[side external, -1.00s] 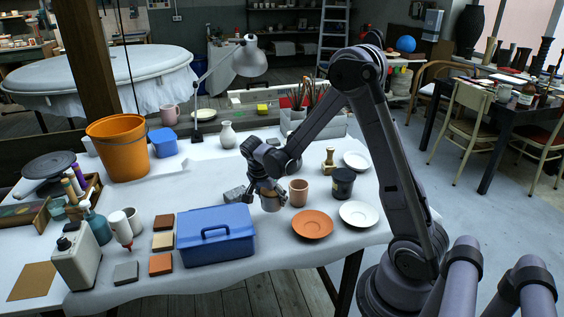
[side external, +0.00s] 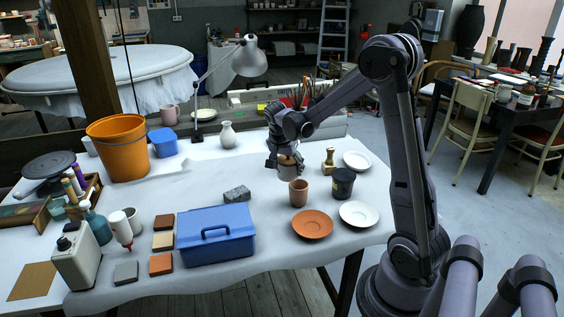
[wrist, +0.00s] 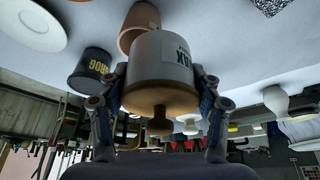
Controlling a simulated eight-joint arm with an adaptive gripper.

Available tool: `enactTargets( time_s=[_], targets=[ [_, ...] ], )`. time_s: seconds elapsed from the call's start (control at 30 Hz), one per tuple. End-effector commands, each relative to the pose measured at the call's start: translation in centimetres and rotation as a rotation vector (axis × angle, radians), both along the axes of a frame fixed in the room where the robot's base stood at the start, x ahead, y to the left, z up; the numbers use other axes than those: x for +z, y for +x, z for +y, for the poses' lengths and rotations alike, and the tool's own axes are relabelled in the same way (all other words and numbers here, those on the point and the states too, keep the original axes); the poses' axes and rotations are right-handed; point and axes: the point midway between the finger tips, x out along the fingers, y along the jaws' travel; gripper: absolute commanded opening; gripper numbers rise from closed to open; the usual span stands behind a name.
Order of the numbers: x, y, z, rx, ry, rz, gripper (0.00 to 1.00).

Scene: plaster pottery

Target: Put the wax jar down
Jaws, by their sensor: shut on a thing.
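The wax jar (side external: 289,172) is pale with a brown knobbed lid. In the wrist view the jar (wrist: 163,65) shows a label reading WAX. My gripper (side external: 285,160) is shut on it, one finger on each side; in the wrist view the gripper (wrist: 160,95) has the lid towards the camera. The jar is just behind a brown cup (side external: 298,193) in the side view. I cannot tell whether its base touches the table, as the cup and fingers hide part of it.
A dark pot (side external: 342,183) and a brass-coloured weight (side external: 329,161) stand to the right. An orange saucer (side external: 312,224) and white saucer (side external: 359,214) lie in front. A grey block (side external: 237,194) and blue box (side external: 216,236) are left. White cloth (side external: 190,185) is clear further left.

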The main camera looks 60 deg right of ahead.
Motion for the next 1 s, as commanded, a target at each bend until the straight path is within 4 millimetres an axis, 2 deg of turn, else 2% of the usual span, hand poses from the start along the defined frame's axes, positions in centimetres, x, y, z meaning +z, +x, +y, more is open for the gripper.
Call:
enactTargets(
  time_s=[0.03,0.2,0.5,0.7,0.83,1.0],
  targets=[
    [0.1,1.9,-0.7,0.018,0.000,0.000,0.18],
    [0.3,7.5,-2.9,0.088,0.001,-0.001,0.18],
    [-0.2,16.2,-6.0,0.209,0.000,-0.002,0.18],
    [-0.8,20.1,-7.2,0.276,-0.003,-0.002,0.18],
    [-1.1,21.4,-7.5,0.303,-0.005,-0.004,0.18],
    [-2.0,22.1,-7.7,0.318,-0.005,-0.003,0.18]
  ],
)
